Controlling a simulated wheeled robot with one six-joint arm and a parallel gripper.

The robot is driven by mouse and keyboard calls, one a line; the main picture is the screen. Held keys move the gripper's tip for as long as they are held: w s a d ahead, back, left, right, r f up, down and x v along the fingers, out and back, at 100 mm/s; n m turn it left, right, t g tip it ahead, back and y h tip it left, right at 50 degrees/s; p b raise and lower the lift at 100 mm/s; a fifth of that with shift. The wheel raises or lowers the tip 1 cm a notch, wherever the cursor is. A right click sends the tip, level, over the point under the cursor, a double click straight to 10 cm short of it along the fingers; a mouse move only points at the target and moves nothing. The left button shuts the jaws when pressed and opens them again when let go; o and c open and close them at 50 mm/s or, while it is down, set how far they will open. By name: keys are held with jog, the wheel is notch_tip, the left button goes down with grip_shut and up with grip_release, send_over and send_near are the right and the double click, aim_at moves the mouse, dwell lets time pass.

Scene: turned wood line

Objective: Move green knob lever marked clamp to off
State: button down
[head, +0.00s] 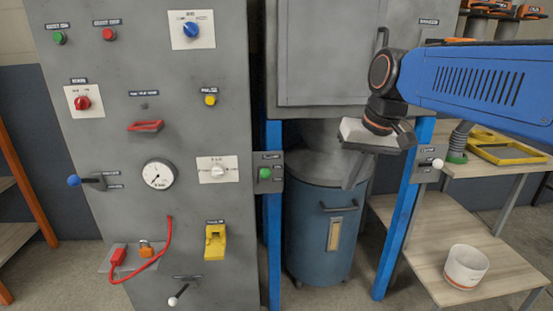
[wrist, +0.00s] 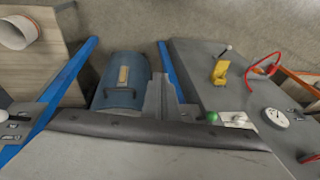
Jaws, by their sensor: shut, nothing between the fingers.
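A green knob (head: 264,174) sits on a small grey plate on the left blue post, beside the cabinet's right edge. Its labels are too small to read, and its lever arm cannot be made out. The green knob also shows in the wrist view (wrist: 212,117), right of my fingers and partly above the grey edge. My gripper (head: 352,182) is shut and empty, pointing down in front of the blue drum, to the right of the green knob and apart from it. In the wrist view my gripper (wrist: 168,80) points towards the drum.
The grey cabinet (head: 120,215) carries a blue-knobbed lever (head: 75,181), a white dial switch (head: 218,170) and a yellow handle (head: 215,242). A white-knobbed lever (head: 437,163) is on the right post. The blue drum (head: 320,230) stands between the posts.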

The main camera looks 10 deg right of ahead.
aim_at(265, 173)
jog(key=w+a+r+g+y, duration=0.1)
jog(key=w+a+r, duration=0.3)
jog(key=w, duration=0.5)
jog(key=w+a+r+g, duration=0.1)
jog(key=w+a+r, duration=0.4)
jog(key=w, duration=0.5)
jog(key=shift+a+y, duration=0.15)
jog(key=shift+y, duration=0.25)
jog(key=shift+f, duration=0.15)
jog(key=s+a+f, duration=0.1)
jog(key=a+f, duration=0.5)
jog(key=f, duration=0.5)
jog(key=shift+s, duration=0.2)
jog(key=shift+a, duration=0.1)
